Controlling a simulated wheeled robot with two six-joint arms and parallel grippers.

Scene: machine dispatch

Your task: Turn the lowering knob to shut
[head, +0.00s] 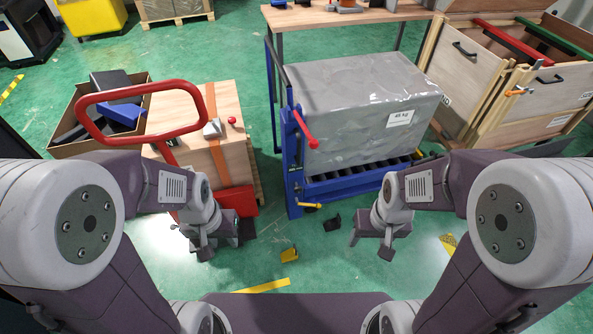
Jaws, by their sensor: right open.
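A blue lift cart (294,165) stands in the middle with a grey wrapped block marked 45 kg on its rollers. A red-handled lever (305,130) is on its near left post. A small yellow handle (310,205) sticks out low on its near side; I cannot tell for sure whether this is the lowering knob. My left gripper (221,246) is open and empty, pointing down left of the cart by a red part. My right gripper (370,246) is open and empty, in front of the cart and right of the yellow handle. Neither touches the handle.
A red hoop handle (140,92) rises at left by a strapped wooden box (222,98) and a carton of parts (62,148). Wooden crates (470,85) stand at right, a workbench (350,15) behind.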

